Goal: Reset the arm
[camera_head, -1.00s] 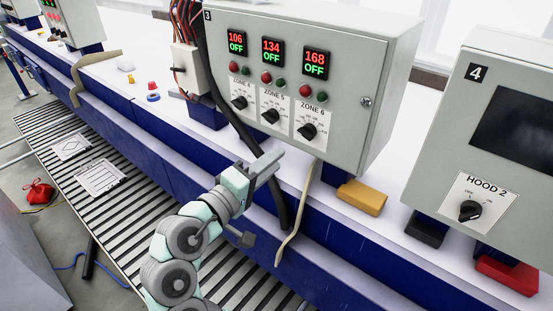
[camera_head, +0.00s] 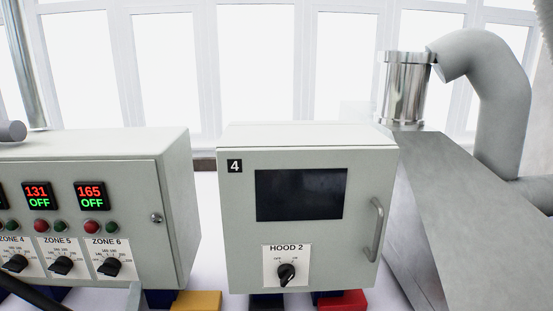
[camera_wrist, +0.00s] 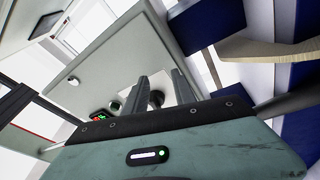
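My gripper (camera_wrist: 160,74) shows in the wrist view with its two grey fingers apart and nothing between them. The grey-white control box (camera_wrist: 190,25) and a dark round knob lie beyond the fingers. In the head view, a small grey piece at the bottom left, in front of the zone box, may be part of my arm; the rest of the arm is out of frame.
The zone box (camera_head: 177,215) stands at left, its visible displays reading 131 and 165, OFF. Box 4, the HOOD 2 cabinet (camera_head: 360,225), stands at centre with a handle. A grey duct (camera_head: 490,90) and metal housing (camera_head: 440,200) stand at right.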

